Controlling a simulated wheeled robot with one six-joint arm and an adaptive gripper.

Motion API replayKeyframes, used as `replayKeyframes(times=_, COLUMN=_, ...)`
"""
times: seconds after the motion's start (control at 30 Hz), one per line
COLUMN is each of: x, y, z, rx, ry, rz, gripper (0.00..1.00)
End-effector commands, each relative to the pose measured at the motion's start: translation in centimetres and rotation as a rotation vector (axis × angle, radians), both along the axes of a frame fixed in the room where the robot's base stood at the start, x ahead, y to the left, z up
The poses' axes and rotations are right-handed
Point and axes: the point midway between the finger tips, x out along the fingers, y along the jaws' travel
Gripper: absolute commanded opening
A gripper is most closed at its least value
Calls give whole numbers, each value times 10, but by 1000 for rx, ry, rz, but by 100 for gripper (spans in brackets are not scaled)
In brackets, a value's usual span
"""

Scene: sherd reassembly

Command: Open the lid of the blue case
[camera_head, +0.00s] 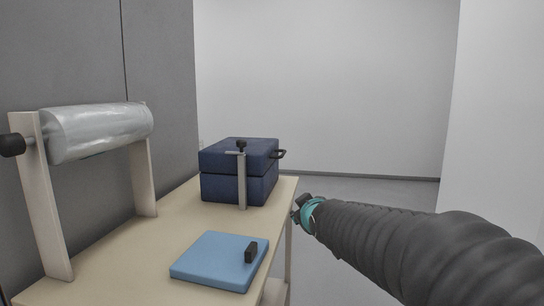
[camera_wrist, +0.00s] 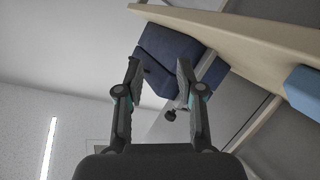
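The blue case (camera_head: 220,186) stands at the far end of the wooden table, with its lid (camera_head: 218,157) down and a seam between lid and body. A dark handle (camera_head: 279,154) sticks out at the lid's right side. A grey clamp (camera_head: 242,182) with a black knob stands upright against the case's near face, reaching over the lid. My gripper (camera_head: 305,205) is right of the case, beyond the table's edge and lower than the handle. In the wrist view my gripper (camera_wrist: 159,68) is open and empty, with the case (camera_wrist: 172,48) beyond its fingertips; I cannot tell the distance.
A light blue pad (camera_head: 215,262) with a small black block (camera_head: 251,251) lies on the near part of the table (camera_head: 150,250). A roll of clear film (camera_head: 100,130) on a wooden stand is at the left. Right of the table is open floor.

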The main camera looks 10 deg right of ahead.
Motion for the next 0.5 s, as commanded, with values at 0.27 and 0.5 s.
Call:
replayKeyframes(times=0.27, x=125, y=0, z=27, rx=-257, ry=-330, rz=53, gripper=37)
replayKeyframes(times=0.5, x=175, y=0, z=34, rx=-407, ry=-514, rz=50, gripper=37)
